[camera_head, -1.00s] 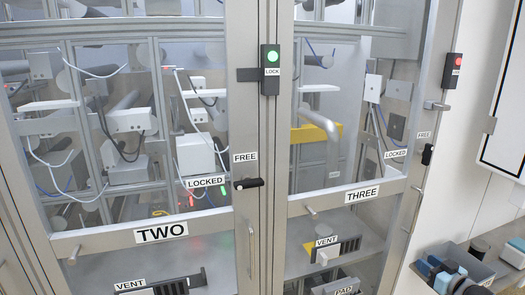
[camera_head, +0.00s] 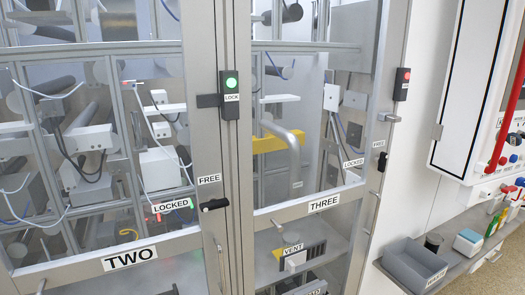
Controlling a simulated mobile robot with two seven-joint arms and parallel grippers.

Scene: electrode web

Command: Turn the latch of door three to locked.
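Door three (camera_head: 300,212) is a glazed metal-framed door with a label reading THREE. Its latch (camera_head: 382,161) is a small black handle on the right-hand frame. It looks upright, just under the FREE label (camera_head: 379,144). The LOCKED label (camera_head: 353,163) sits to the left of the latch. A lamp box (camera_head: 401,84) above the latch glows red. Neither of my grippers is in view, and nothing touches the latch.
Door two's latch (camera_head: 214,204) lies horizontal beside its LOCKED label (camera_head: 173,205), and its lamp box (camera_head: 230,93) is green. A shelf with a grey bin (camera_head: 412,268) stands at right.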

